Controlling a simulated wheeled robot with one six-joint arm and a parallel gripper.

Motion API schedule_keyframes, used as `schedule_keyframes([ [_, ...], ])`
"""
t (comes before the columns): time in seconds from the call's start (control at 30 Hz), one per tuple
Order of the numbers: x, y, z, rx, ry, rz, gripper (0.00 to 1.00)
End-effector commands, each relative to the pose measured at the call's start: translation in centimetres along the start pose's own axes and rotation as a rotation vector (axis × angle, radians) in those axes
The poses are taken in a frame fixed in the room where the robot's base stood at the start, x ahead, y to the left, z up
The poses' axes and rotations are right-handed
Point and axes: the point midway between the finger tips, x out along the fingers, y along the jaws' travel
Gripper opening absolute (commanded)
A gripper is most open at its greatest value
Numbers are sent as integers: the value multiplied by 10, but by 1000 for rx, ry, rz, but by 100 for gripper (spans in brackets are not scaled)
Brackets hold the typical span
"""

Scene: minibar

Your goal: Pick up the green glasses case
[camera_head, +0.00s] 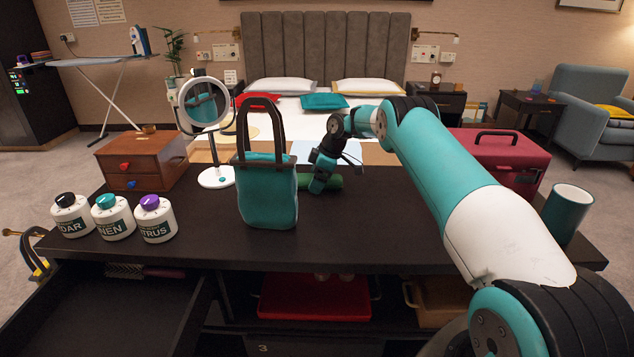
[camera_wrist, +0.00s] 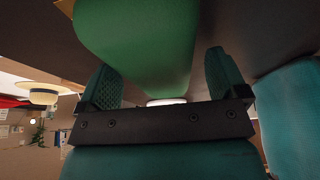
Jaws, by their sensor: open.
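The green glasses case (camera_head: 326,182) lies on the dark tabletop behind and to the right of the teal bag. In the head view my gripper (camera_head: 318,186) is down at it and covers part of it. In the wrist view the green case (camera_wrist: 140,45) fills the upper middle, between the two teal fingertips of my gripper (camera_wrist: 165,80). The fingers are apart, with a visible gap between the case and the right finger. The left finger overlaps the case's edge in the picture; I cannot tell whether it touches.
The teal bag (camera_head: 267,195) stands close left of my gripper. Beyond it are a round mirror (camera_head: 218,177) and a wooden drawer box (camera_head: 140,160). Several white jars (camera_head: 115,218) stand front left. A red case (camera_head: 502,157) and a teal cup (camera_head: 567,212) are on the right. The front middle tabletop is clear.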

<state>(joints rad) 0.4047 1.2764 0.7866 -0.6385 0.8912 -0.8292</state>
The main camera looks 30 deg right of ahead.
Motion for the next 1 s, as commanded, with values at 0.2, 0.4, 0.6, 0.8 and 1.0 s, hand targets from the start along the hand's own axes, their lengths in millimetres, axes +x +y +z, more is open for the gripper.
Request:
schedule_keyframes([
  [0.2, 0, 0, 0, 0, 0, 0, 64],
  [0.4, -1, 0, 0, 0, 0, 0, 37],
  [0.6, -2, 0, 0, 0, 0, 0, 37],
  [0.8, -13, 1, -5, 0, 2, 2, 37],
  [1.0, -51, 1, -20, -1, 1, 5, 37],
])
